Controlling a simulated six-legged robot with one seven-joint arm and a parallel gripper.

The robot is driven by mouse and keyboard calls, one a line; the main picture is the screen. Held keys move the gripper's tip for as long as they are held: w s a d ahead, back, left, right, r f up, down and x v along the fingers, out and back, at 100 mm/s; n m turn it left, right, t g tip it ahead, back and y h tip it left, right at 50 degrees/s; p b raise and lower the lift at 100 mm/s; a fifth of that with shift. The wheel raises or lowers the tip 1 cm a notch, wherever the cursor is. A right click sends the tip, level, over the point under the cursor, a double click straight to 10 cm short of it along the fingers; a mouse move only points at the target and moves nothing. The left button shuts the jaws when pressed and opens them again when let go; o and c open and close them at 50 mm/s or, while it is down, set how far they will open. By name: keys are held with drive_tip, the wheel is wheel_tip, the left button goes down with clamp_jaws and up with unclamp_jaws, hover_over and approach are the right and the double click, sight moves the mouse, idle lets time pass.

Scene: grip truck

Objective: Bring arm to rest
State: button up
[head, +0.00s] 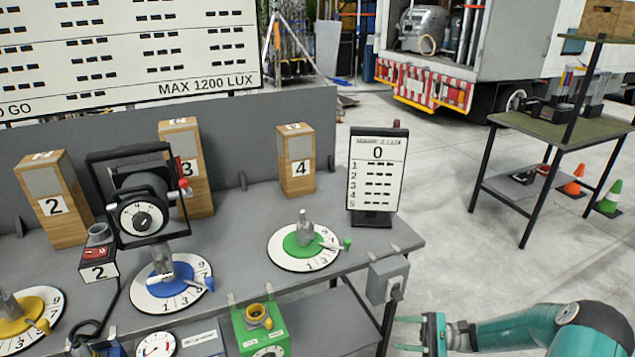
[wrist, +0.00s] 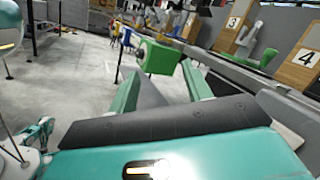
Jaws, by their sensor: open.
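My teal arm reaches in from the lower right of the head view. My gripper (head: 421,334) is at its end, in front of the workbench's right end and apart from it. In the wrist view my gripper (wrist: 168,92) shows two teal fingers spread apart, with nothing between them. Beyond the fingers stands a green box (wrist: 160,57), which also shows at the bench front in the head view (head: 262,328).
The grey workbench (head: 240,225) holds numbered wooden blocks, a lamp (head: 143,208) and coloured dials, one green (head: 304,245). A grey socket box (head: 387,279) juts from its right edge. A side table (head: 560,128) stands back right. Bare floor lies between.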

drive_tip(key=s+a+r+n+g+h, duration=0.2)
drive_tip(key=s+a+r+n+h, duration=0.15)
drive_tip(key=r+h, duration=0.4)
drive_tip(key=s+a+r+n+g+h, duration=0.2)
drive_tip(key=s+a+r+n+h, duration=0.15)
drive_tip(key=r+h, duration=0.35)
drive_tip(key=s+r+n+t+h, duration=0.4)
drive_tip(key=s+r+t, duration=0.5)
drive_tip(key=s+r, duration=0.5)
drive_tip(key=shift+d+r+n+t+h, duration=0.3)
drive_tip(key=shift+r+h, duration=0.2)
drive_tip(key=shift+h, duration=0.35)
